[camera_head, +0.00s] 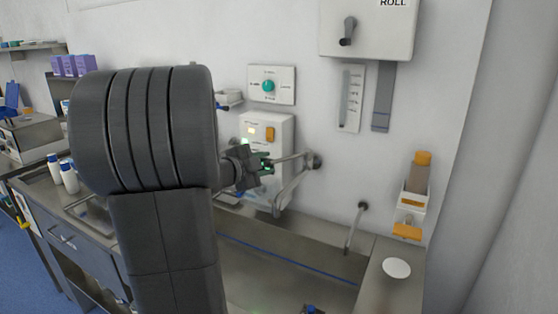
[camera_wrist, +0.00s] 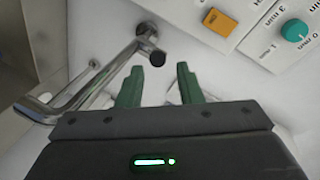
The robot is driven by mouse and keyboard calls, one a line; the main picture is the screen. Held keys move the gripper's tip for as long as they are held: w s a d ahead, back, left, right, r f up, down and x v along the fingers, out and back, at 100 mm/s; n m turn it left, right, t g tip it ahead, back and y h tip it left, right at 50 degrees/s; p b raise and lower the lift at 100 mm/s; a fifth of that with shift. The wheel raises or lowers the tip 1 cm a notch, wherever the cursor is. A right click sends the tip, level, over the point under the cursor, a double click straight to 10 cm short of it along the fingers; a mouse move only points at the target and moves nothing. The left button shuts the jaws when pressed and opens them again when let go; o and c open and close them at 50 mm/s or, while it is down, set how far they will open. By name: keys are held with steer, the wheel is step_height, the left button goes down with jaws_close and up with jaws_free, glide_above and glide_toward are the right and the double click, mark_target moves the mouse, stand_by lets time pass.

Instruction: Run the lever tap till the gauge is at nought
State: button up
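The chrome lever tap (camera_head: 291,187) is on the wall above the steel sink, its round mount at the right and a bent pipe reaching down. In the wrist view the tap (camera_wrist: 82,92) lies left of my fingers, with its dark round end just beyond the left fingertip. My gripper (camera_wrist: 158,80) has its two green fingers apart and nothing visible between them. In the head view my gripper (camera_head: 268,162) is beside the tap's left end; whether they touch is unclear. A vertical scale, possibly the gauge (camera_head: 350,98), hangs above right; its reading is too small to tell.
A white box with an orange switch (camera_head: 270,134) is behind my gripper, below a green dial panel (camera_head: 285,85). A second thin spout (camera_head: 355,228) stands to the right. A bottle dispenser (camera_head: 416,185) hangs at the far right. My arm hides part of the left counter.

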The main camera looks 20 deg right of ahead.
mark_target(276, 161)
steer(key=x, duration=0.6)
steer(key=shift+s, duration=0.1)
jaws_close()
